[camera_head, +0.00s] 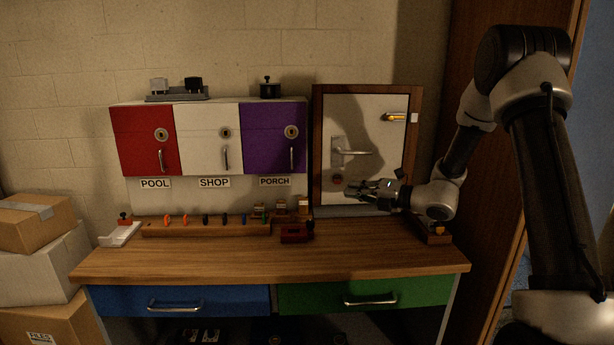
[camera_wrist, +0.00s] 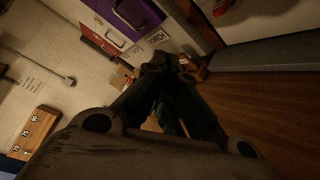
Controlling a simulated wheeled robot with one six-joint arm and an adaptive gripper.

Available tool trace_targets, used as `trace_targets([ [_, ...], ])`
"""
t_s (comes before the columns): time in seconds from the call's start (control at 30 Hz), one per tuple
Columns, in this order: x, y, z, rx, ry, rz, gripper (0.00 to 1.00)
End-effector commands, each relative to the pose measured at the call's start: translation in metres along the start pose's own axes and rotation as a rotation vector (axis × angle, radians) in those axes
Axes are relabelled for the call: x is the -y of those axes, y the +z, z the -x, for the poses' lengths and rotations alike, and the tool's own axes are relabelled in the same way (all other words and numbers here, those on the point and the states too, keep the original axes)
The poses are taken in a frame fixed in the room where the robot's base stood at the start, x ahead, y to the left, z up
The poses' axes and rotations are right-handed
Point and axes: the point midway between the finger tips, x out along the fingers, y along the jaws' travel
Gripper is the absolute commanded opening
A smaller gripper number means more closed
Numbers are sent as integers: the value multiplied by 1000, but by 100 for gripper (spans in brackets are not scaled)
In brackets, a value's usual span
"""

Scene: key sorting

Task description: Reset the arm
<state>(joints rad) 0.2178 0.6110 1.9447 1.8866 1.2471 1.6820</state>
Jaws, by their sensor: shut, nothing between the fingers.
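My arm reaches in from the right in the head view. My gripper (camera_head: 352,190) hangs above the right part of the wooden workbench (camera_head: 350,257), in front of the lower part of the framed white door panel (camera_head: 366,118). It points left and is shut with nothing held. In the wrist view my gripper (camera_wrist: 170,125) fills the lower middle and looks dark. The purple cabinet (camera_wrist: 128,15) shows beyond it at the top.
Red, white and purple cabinets (camera_head: 272,140) hang above labels. A rack of coloured keys (camera_head: 205,228) lies along the bench's back. A dark red device (camera_head: 295,234) sits right of it. Cardboard boxes (camera_head: 38,270) stand at left. The bench's front is clear.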

Motion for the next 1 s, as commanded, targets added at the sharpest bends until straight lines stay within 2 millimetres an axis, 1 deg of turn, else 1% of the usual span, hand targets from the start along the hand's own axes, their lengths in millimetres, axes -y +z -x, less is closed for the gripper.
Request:
trace_targets([
  [0.03, 10, -27, 9, -85, -26, 129, 0],
  [0.07, 16, -44, 16, -145, -37, 220, 0],
  [0.1, 18, -64, 28, -228, -39, 352, 0],
  [0.17, 16, -93, 50, -357, -24, 564, 0],
  [0.2, 11, -111, 67, -450, 1, 715, 0],
  [0.27, 3, -135, 97, -594, 58, 954, 0],
  [0.3, -4, -150, 120, -694, 110, 1120, 0],
  [0.37, -14, -167, 156, -843, 206, 1366, 0],
  [0.4, -20, -175, 179, -938, 276, 1520, 0],
  [0.47, -29, -182, 214, -1076, 391, 1736, 0],
  [0.5, -34, -185, 236, -1165, 470, 1865, 0],
  [0.57, -43, -186, 267, -1293, 587, 2040, 0],
  [0.6, -49, -184, 286, -1377, 662, 2142, 0],
  [0.7, -65, -178, 328, -1577, 822, 2351, 0],
  [0.77, -75, -173, 349, -1691, 888, 2446, 0],
  [0.8, -83, -170, 361, 1710, -884, -2423, 0],
  [0.9, -101, -165, 383, 1677, -792, -2288, 0],
  [1.0, -118, -165, 392, 1631, -702, -2241, 0],
])
